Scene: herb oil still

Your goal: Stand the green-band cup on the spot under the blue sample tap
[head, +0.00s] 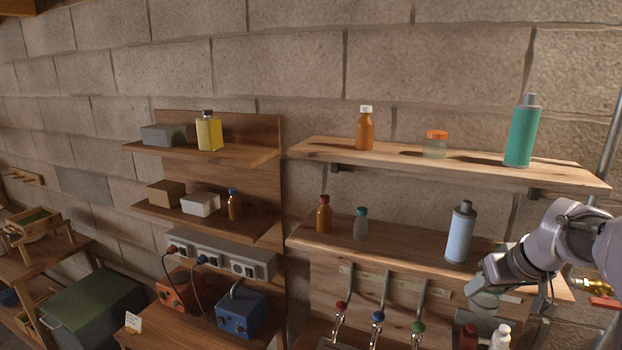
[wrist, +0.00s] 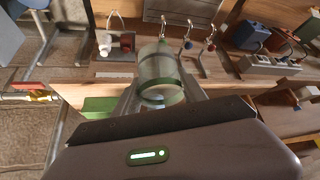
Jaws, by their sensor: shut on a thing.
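My gripper (wrist: 160,82) is shut on the green-band cup (wrist: 158,62), a clear cup with green bands held between the fingers in the wrist view. In the head view my gripper (head: 492,288) is at the lower right, with part of the cup (head: 485,300) showing below it. The blue sample tap (head: 377,316) is the middle of three taps, left of my gripper. The red tap (head: 340,306) is on its left and the green tap (head: 417,327) on its right. The spot under the blue tap is out of the head view.
A red bottle (head: 468,338) and a white bottle (head: 500,337) stand below my gripper. A blue-grey bottle (head: 461,232) stands on the lower shelf (head: 405,240) close to my arm. A blue box (head: 241,313) and an orange box (head: 180,290) are left of the taps.

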